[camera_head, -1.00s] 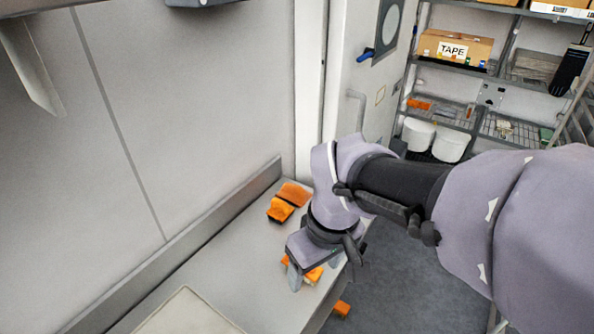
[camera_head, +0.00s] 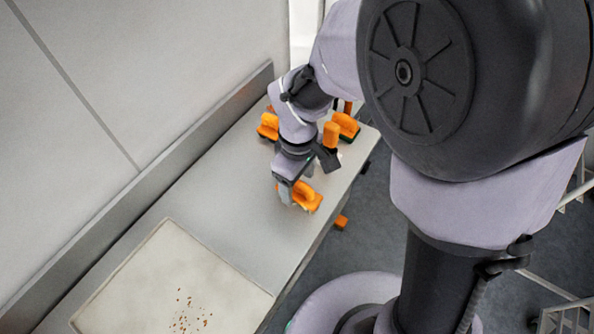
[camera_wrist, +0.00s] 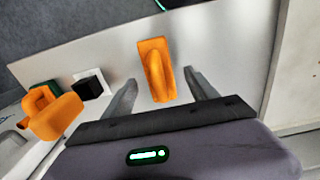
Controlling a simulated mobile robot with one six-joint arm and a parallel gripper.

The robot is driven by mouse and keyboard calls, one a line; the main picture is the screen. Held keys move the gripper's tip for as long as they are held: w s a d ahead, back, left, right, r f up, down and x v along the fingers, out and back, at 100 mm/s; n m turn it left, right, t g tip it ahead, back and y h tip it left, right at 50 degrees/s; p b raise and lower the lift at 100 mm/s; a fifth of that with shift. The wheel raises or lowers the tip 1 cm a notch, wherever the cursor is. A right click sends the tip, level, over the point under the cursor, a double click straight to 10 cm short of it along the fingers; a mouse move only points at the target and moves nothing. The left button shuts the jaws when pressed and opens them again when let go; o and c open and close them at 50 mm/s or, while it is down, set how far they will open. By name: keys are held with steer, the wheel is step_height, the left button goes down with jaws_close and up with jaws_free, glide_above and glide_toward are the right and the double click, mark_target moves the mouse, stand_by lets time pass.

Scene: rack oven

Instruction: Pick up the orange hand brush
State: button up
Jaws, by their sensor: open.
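The orange hand brush (camera_wrist: 157,68) lies on the metal worktop in the wrist view, its raised grip facing me. My gripper (camera_wrist: 161,76) is open, with one finger on each side of the brush and a gap on both sides. In the head view my gripper (camera_head: 287,192) is low over the worktop, beside the orange brush (camera_head: 308,198) and partly covering it.
Other orange tools (camera_head: 268,126) (camera_head: 347,125) lie behind my wrist; one with a looped handle (camera_wrist: 50,113) shows beside a black block (camera_wrist: 90,88). A pale board (camera_head: 130,290) with brown crumbs is at front left. The worktop's front edge is close to the brush.

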mark_target(299, 189)
step_height(299, 189, down, 4)
steer(key=shift+d+r+b, duration=0.1)
steer(key=shift+r+b, duration=0.1)
steer(key=shift+b, duration=0.45)
steer(key=shift+r, duration=0.2)
jaws_close()
step_height(299, 189, up, 4)
steer(key=p, duration=0.3)
steer(key=s, duration=0.3)
steer(key=s+p, duration=0.1)
steer(key=s, duration=0.6)
steer(key=shift+s+d+r+p, duration=0.35)
steer(key=shift+d+r, duration=0.05)
steer(key=s+f+b, duration=0.1)
steer(key=b, duration=0.2)
steer(key=shift+f+b, duration=0.1)
steer(key=shift+b, duration=0.3)
steer(key=shift+s+d+r+b, duration=0.1)
steer(key=shift+s+r+b, duration=0.15)
steer(key=shift+s+b, duration=0.45)
steer(key=shift+s+d+r+b, duration=0.1)
steer(key=shift+s+r+b, duration=0.1)
steer(key=shift+s+b, duration=0.45)
steer(key=shift+s+r+b, duration=0.25)
steer(key=shift+s+b, duration=0.35)
steer(key=shift+s, duration=0.15)
